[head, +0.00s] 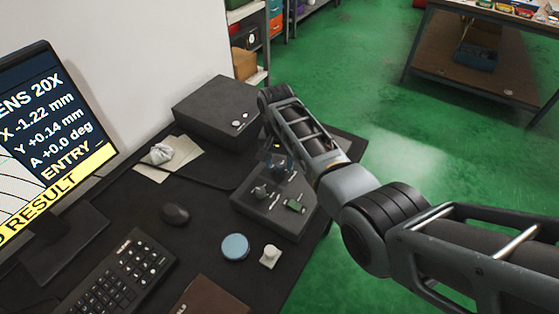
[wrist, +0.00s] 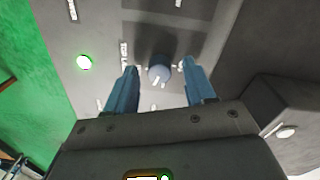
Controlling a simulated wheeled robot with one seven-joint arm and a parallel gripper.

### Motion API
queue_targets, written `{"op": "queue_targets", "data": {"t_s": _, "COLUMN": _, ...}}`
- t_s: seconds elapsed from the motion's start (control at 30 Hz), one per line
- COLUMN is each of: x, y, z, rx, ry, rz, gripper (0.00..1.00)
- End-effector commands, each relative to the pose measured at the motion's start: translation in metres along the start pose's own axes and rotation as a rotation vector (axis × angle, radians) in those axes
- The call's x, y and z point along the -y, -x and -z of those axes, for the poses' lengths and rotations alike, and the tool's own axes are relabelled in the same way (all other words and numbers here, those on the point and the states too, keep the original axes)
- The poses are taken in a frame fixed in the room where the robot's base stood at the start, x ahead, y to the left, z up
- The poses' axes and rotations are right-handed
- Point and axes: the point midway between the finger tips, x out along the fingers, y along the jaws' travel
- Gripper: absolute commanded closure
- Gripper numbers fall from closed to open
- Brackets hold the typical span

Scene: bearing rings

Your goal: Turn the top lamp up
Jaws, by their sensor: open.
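The top lamp control is a blue-grey round knob (wrist: 160,72) with a pale mark, on a grey panel (wrist: 100,30). A partly hidden label beside it begins "TOP L". My gripper (wrist: 160,66) is open, with one blue finger on each side of the knob and a gap at both sides. Whether the fingertips reach down around the knob is hard to tell. In the head view my gripper (head: 278,161) is over the far part of the control box (head: 262,222), and my arm partly hides it.
A larger dark box (head: 205,103) stands behind the control box. A mouse (head: 175,213), keyboard (head: 125,275), blue round lid (head: 235,247) and monitor (head: 45,130) are on the desk.

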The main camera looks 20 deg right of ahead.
Motion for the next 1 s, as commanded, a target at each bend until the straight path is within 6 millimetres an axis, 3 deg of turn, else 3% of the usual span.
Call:
{"op": "queue_targets", "data": {"t_s": 0.17, "x": 0.001, "y": 0.012, "z": 0.000, "rx": -0.002, "ry": 0.000, "rz": 0.001, "gripper": 0.46}}
{"op": "queue_targets", "data": {"t_s": 0.6, "x": 0.001, "y": 0.073, "z": 0.001, "rx": -0.002, "ry": 0.000, "rz": 0.001, "gripper": 0.46}}
{"op": "queue_targets", "data": {"t_s": 1.0, "x": 0.000, "y": 0.078, "z": 0.000, "rx": 0.000, "ry": 0.000, "rz": 0.000, "gripper": 0.46}}
